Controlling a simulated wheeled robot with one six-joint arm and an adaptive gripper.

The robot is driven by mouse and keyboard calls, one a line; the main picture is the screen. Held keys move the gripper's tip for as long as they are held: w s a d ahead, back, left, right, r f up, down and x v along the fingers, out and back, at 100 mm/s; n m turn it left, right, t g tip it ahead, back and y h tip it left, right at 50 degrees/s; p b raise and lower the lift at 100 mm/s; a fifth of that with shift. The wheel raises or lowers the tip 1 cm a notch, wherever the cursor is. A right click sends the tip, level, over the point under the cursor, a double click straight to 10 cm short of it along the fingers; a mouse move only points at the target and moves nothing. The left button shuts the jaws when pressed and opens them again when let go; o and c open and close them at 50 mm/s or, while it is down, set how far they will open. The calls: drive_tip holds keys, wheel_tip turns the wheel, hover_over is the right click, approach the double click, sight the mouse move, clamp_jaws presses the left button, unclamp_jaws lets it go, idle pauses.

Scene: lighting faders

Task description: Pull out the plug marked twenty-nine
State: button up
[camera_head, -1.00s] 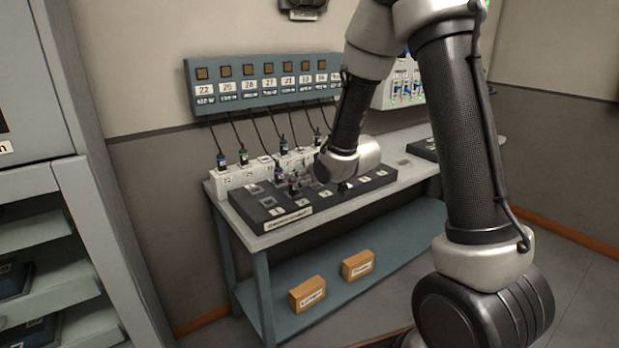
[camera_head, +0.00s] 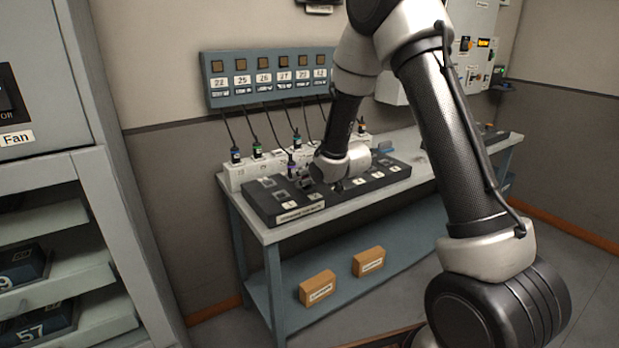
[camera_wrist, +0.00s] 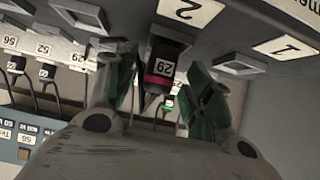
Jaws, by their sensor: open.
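In the wrist view, which sees the labels upside down, the plug marked 29 (camera_wrist: 163,66) is a dark plug with a red band. It stands in a socket of the dark box (camera_head: 257,204), beside the tile marked 2 (camera_wrist: 190,9). My gripper (camera_wrist: 160,78) is open, with one green-padded finger on each side of the plug and gaps showing between. A cord runs from the plug down between the fingers. In the head view my gripper (camera_head: 309,182) is low over the box and hides most of this plug.
A white power strip (camera_head: 236,178) with several corded plugs runs behind the dark box. Cords hang from the numbered wall panel (camera_head: 262,97). A purple-banded plug (camera_head: 292,168) stands close to my gripper's left. Two cardboard boxes (camera_head: 318,288) lie on the lower shelf.

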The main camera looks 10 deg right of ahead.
drive_tip(key=c, duration=1.1)
drive_tip(key=shift+r, duration=0.25)
drive_tip(key=shift+r, duration=2.1)
